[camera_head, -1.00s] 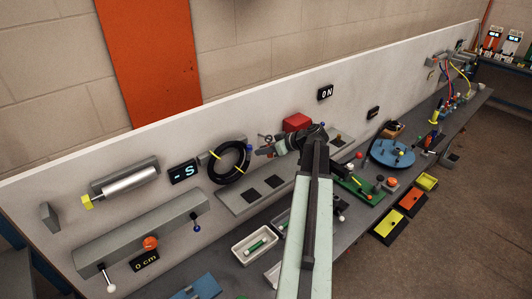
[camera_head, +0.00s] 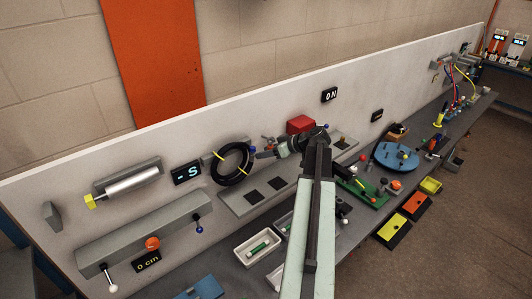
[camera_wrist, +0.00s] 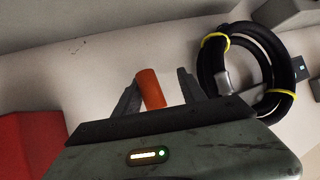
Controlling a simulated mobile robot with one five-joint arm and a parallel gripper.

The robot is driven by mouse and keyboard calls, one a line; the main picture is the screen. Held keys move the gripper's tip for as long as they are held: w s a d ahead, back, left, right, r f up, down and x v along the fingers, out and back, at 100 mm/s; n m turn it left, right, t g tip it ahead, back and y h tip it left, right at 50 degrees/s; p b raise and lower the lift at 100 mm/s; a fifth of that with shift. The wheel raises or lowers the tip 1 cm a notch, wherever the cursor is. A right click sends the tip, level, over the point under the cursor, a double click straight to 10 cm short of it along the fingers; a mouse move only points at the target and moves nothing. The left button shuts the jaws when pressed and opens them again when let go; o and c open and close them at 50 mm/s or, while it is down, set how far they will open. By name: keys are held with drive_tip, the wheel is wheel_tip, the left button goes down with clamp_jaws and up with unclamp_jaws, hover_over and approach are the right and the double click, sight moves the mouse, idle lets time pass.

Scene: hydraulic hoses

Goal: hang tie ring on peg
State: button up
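A black hose coil (camera_head: 221,178) bound with yellow ties hangs at a grey block on the pale back panel. The coil also shows at the upper right of the wrist view (camera_wrist: 205,68), with a grey metal end piece. My gripper (camera_head: 259,152) is just right of the coil, near the panel. In the wrist view my gripper (camera_wrist: 157,88) has its two fingers spread apart. I cannot tell whether a separate tie ring is present.
A red box (camera_head: 301,124) is right of my gripper. Below lie a grey plate (camera_head: 232,203) with dark squares and a white tray (camera_head: 241,260). A grey cylinder fixture (camera_head: 130,186) is on the panel at left. A blue disc (camera_head: 385,153) is farther right.

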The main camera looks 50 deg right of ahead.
drive_tip(key=p+v, duration=0.4)
drive_tip(key=v, duration=0.4)
